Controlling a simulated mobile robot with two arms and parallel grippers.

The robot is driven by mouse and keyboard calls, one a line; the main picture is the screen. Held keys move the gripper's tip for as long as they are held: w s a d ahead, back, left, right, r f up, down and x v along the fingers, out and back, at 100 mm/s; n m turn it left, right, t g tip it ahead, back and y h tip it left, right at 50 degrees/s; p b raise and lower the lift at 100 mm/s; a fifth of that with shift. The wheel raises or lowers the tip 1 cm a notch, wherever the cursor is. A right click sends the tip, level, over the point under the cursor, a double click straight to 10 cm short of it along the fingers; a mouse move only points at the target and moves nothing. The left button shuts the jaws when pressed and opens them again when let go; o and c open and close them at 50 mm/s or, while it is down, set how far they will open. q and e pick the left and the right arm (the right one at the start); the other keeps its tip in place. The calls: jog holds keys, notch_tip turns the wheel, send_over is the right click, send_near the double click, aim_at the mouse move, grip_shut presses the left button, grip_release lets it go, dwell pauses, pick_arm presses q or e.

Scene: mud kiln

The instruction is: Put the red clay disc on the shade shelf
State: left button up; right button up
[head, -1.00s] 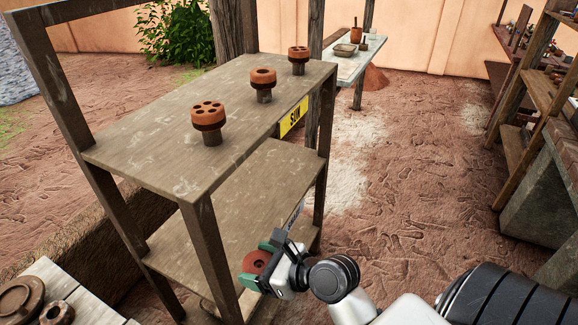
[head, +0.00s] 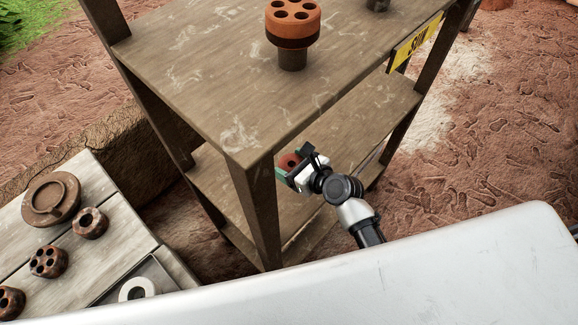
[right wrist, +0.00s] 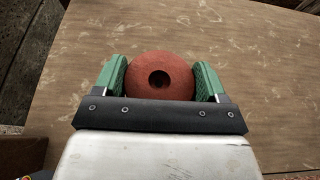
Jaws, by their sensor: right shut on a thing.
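The red clay disc (right wrist: 160,77), round with a hole in its middle, sits between the green fingers of my right gripper (right wrist: 163,82), which is shut on it. In the head view the red disc (head: 289,160) and my right gripper (head: 291,168) are at the lower level of the wooden rack, below the top board. The lower shelf (head: 330,135) lies behind and beneath them; I cannot tell whether the disc touches it. The shelf's bare board (right wrist: 260,60) fills the right wrist view. The lower sign is hidden now. My left gripper is not in view.
The rack's top board (head: 190,70) holds an orange holed piece on a stand (head: 293,25). A yellow SUN sign (head: 416,43) hangs on its edge. A rack post (head: 255,215) stands left of my gripper. A table (head: 20,225) with several dark clay pieces is at left.

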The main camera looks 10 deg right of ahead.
aim_at(287, 169)
jog(key=shift+w+a+f, duration=0.15)
jog(key=shift+w+f, duration=0.2)
jog(key=shift+w, duration=0.15)
jog(key=shift+w+a+f, duration=0.15)
jog(key=shift+w+f, duration=0.15)
jog(key=shift+w, duration=0.2)
jog(key=shift+w+f, duration=0.1)
jog(key=shift+f, duration=0.2)
notch_tip(287, 169, down, 3)
jog(key=shift+f+b, duration=0.15)
jog(key=shift+b, duration=0.7)
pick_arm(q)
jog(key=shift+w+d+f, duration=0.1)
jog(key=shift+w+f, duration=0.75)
pick_arm(e)
jog(key=shift+f, duration=0.1)
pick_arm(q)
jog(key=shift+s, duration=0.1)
pick_arm(e)
jog(key=shift+f, duration=0.15)
jog(key=o, duration=1)
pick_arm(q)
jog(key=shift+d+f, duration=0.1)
